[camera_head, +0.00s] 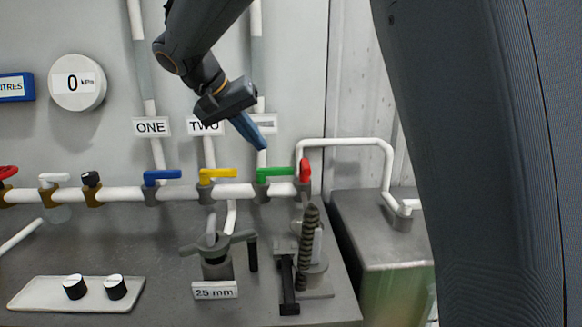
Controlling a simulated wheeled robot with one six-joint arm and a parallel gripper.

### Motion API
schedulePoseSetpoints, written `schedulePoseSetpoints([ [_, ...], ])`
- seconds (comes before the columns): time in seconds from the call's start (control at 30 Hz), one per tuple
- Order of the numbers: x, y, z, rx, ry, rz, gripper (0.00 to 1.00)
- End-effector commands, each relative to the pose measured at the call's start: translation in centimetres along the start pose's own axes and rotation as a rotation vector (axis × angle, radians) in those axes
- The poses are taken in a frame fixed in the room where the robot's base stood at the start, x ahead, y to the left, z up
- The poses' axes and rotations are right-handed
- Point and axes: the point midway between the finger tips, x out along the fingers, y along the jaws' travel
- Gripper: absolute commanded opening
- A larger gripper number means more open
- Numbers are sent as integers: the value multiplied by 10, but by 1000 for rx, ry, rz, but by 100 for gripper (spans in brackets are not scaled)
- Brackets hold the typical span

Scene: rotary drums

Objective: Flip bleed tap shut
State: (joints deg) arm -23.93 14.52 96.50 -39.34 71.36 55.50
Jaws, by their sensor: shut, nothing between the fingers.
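Several taps sit along a white horizontal pipe (115,194). None in view carries a readable bleed label, so I cannot tell which is the bleed tap. The blue lever (162,174), yellow lever (218,173) and green lever (275,172) lie along the pipe. The red lever (305,171) at the right end stands upright. On the left are a black-knobbed tap (91,180), a white lever (53,178) and a red lever (8,172) cut by the frame edge. My gripper (262,146) is shut and empty, blue fingers pointing down, above the green lever and seemingly apart from it.
A label ONE (151,127) and a label TWO (205,127), partly hidden by my gripper, mark vertical pipes. A round gauge (77,83) reads 0. A 25 mm clamp (216,262), a dark spring (308,245) and a white tray (45,293) with black knobs stand below. My arm hides the right side.

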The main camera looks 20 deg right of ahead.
Motion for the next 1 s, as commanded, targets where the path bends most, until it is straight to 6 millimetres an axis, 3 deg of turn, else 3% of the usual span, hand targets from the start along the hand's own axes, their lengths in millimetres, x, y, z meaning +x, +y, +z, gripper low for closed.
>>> schedulePoseSetpoints([
  [0.23,2,0,0,0,0,1,0],
  [0.37,12,0,0,0,-1,1,0],
  [0.83,99,1,1,-1,-3,2,0],
  [1.0,109,23,0,0,-1,1,0],
])
